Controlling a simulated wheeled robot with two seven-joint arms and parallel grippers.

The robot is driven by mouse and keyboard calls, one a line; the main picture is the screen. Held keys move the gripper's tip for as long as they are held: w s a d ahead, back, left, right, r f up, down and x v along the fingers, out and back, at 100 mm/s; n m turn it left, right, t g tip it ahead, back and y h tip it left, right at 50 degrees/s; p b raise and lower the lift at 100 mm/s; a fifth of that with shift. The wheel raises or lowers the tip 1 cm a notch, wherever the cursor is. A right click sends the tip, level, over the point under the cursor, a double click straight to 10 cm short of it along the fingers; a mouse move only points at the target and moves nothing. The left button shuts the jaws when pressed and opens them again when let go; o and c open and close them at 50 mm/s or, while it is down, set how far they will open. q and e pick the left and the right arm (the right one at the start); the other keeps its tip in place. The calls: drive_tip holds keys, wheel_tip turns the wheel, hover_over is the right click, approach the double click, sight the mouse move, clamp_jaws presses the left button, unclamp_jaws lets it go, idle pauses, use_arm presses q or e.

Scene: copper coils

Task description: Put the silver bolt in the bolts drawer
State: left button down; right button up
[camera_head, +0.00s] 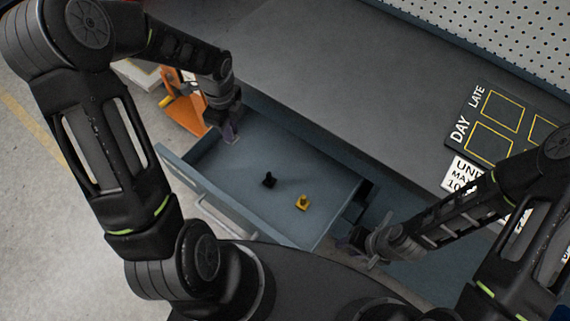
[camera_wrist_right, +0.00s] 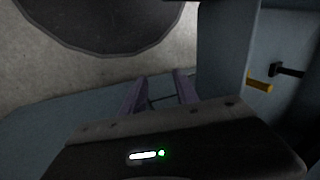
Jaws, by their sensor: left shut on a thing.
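The open drawer (camera_head: 235,165) sticks out from under the grey workbench, with a black bolt (camera_head: 268,180) and a yellow bolt (camera_head: 303,203) on its floor. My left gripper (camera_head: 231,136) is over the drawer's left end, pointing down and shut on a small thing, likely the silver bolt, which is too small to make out. My right gripper (camera_head: 368,258) is outside the drawer, near its right end. In the right wrist view its fingers (camera_wrist_right: 160,90) are apart with nothing between them. The yellow bolt (camera_wrist_right: 259,85) and black bolt (camera_wrist_right: 290,69) show there beyond the drawer wall.
The workbench top (camera_head: 310,70) is mostly bare. A dark board (camera_head: 500,120) marked DAY and LATE and a white sign (camera_head: 463,176) lie at its right. An orange object (camera_head: 182,105) stands on the floor left of the drawer. A perforated panel (camera_head: 500,35) is behind.

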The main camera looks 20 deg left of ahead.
use_arm(q)
wheel_tip(320, 180, down, 3)
drive_tip(key=shift+w+r+b, duration=0.1)
drive_tip(key=shift+r+b, duration=0.1)
drive_tip(key=shift+b, duration=0.4)
drive_tip(key=shift+f, duration=0.1)
hover_over(238, 162)
drive_tip(key=shift+w+f, duration=0.1)
drive_tip(key=shift+f, duration=2.95)
drive_tip(key=shift+f+b, duration=0.3)
drive_tip(key=shift+f, duration=1.6)
drive_tip(key=shift+f, duration=0.1)
